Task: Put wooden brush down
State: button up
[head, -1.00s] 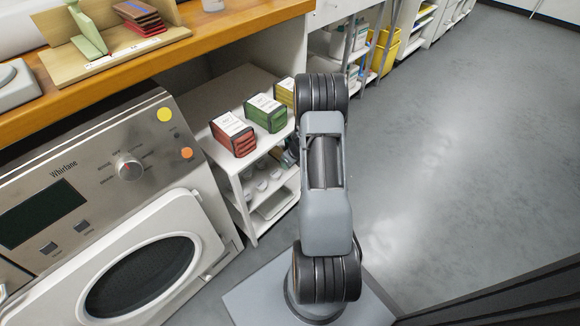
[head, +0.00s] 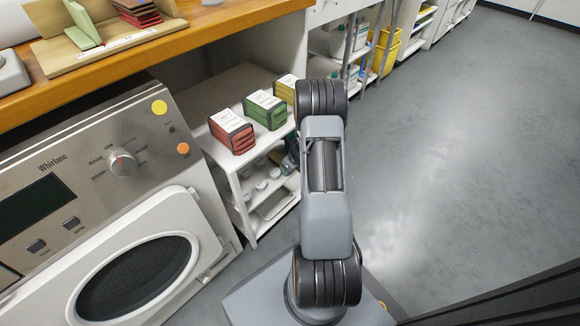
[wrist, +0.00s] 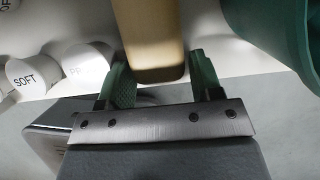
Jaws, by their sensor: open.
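The wooden brush (wrist: 148,36) shows in the wrist view as a tan, rounded wooden piece running out of the top of the picture; the rest of it is out of view. My gripper (wrist: 160,68) is open, with one green finger on each side of the wood's near end and a visible gap at both sides. In the head view my gripper (head: 291,161) is mostly hidden behind my arm, beside the white shelf unit's lower levels.
The white shelf unit (head: 245,190) holds red, green and yellow packs on top and white tubs below. Tubs, one marked SOFT (wrist: 25,78), lie left of my gripper. A teal container (wrist: 275,30) is close on the right. A washer (head: 100,200) stands left; floor at right is clear.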

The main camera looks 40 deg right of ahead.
jog(key=p+v, duration=0.3)
jog(key=v, duration=0.4)
jog(key=shift+r+p, duration=0.4)
jog(key=shift+s, duration=0.25)
